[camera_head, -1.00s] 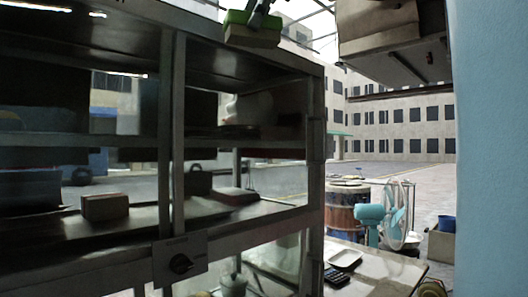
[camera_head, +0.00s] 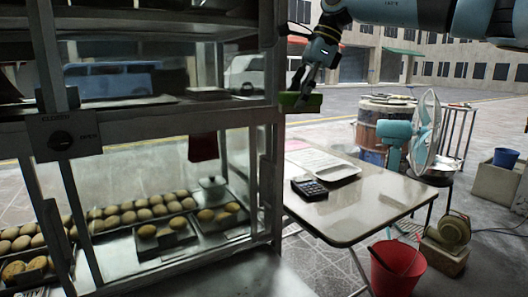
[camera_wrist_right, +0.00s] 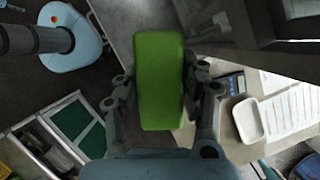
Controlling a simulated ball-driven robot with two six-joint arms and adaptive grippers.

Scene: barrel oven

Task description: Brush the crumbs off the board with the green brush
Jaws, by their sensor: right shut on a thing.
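The green brush (camera_head: 301,102) is held by my right gripper (camera_head: 304,88), whose arm comes in from the upper right in the head view. The right wrist view shows the brush's flat green face (camera_wrist_right: 158,80) between the two fingers. The brush is in the air beside the glass cabinet's right edge, behind the left end of the folding table. I cannot pick out the board or any crumbs for sure. Small flat things lie on the barrel (camera_head: 385,127), too small to tell. My left gripper is out of view.
The glass cabinet (camera_head: 262,190) with buns fills the left. The folding table (camera_head: 370,205) bears a calculator (camera_head: 309,187), papers and a white tray (camera_head: 334,174). A teal fan (camera_head: 427,125) and a red bucket (camera_head: 398,268) stand to the right. The table's front is clear.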

